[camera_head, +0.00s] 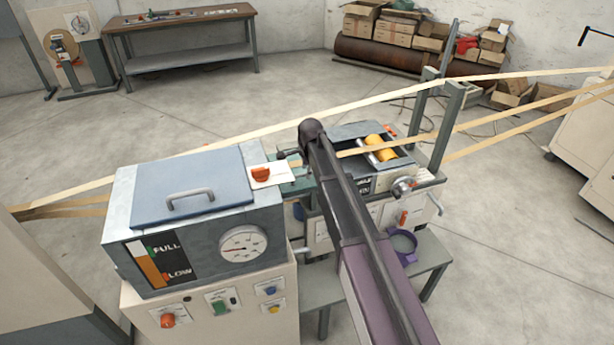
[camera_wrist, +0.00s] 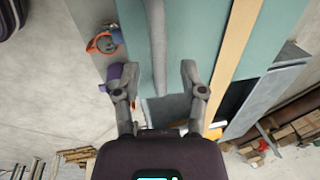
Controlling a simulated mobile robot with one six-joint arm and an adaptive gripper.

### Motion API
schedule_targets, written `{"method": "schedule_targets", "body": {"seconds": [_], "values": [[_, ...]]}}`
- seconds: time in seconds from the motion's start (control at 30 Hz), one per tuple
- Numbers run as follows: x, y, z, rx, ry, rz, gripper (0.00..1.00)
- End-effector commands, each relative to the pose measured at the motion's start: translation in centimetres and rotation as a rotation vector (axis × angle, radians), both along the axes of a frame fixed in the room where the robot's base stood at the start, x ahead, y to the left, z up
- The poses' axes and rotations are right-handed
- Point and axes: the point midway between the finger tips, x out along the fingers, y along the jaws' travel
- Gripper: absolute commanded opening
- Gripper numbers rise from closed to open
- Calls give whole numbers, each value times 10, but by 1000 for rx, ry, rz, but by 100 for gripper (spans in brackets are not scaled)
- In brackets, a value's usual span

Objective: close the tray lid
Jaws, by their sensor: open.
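My gripper (camera_wrist: 158,72) is open in the wrist view, with one finger on each side of a long grey bar (camera_wrist: 158,45). The bar runs across a teal panel (camera_wrist: 195,50), which looks like the tray lid; contact between fingers and bar cannot be told. In the head view, part of a teal panel (camera_head: 291,166) shows left of my arm, beside the open tray (camera_head: 352,131) with yellow rollers (camera_head: 380,148). My arm hides most of the panel, its bar and my gripper in that view.
A grey box with a closed blue lid (camera_head: 165,190) and a gauge (camera_head: 242,243) stands to the left. A purple ring (camera_head: 402,246) lies on the low table. A workbench (camera_head: 185,42) is far back.

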Motion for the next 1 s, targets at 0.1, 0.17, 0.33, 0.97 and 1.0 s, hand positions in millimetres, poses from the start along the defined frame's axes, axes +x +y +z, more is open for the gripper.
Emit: {"method": "schedule_targets", "body": {"seconds": [0.1,0.17,0.33,0.97,1.0], "values": [[1,0,-7,0,0,0,53],[1,0,-8,0,0,0,53],[2,1,-9,0,0,0,53],[2,1,-8,0,0,0,0],[2,1,-8,0,0,0,0]]}}
